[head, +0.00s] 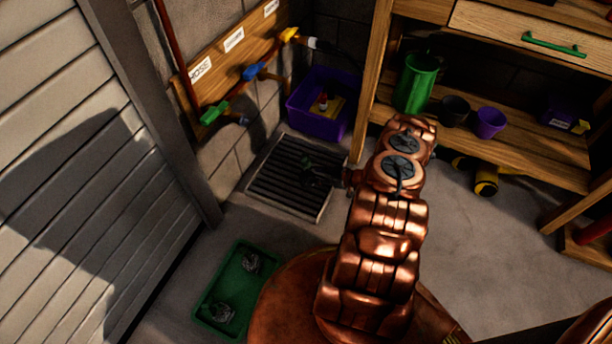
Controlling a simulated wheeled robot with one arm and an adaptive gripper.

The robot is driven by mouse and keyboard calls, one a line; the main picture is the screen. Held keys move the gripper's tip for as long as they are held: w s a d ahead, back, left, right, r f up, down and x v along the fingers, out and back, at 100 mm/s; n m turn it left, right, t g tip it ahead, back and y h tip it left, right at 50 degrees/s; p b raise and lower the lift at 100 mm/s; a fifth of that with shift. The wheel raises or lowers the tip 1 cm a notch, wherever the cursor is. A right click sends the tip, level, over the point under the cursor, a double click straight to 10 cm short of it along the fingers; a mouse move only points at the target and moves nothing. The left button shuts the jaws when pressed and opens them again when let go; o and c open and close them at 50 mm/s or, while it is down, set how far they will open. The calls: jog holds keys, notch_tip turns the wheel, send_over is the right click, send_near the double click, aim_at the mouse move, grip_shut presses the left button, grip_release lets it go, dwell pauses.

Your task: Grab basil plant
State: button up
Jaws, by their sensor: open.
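My gripper (318,178) is small and dark in the head view, at the end of my copper arm, over the dark floor grate. It is open. A small dark green shape (309,163) shows right at its fingers; it may be the basil plant, but it is too dark to be sure. I cannot tell whether the fingers touch it or are around it. A green tray (203,297) on the floor at lower left holds two small greyish items (251,262), too dim to name.
A purple bin (316,129) stands behind the floor grate (275,190). A wooden shelf unit (545,150) at right holds a green pitcher (416,82) and a purple pot (488,122). The slatted door (60,190) bounds the left. Floor between tray and grate is clear.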

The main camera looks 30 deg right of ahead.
aim_at(307, 176)
jog(key=b+x, duration=0.2)
jog(key=x, duration=0.3)
jog(key=shift+w+d+r, duration=0.15)
jog(key=shift+d+r, duration=0.05)
grip_shut()
dwell(0.4)
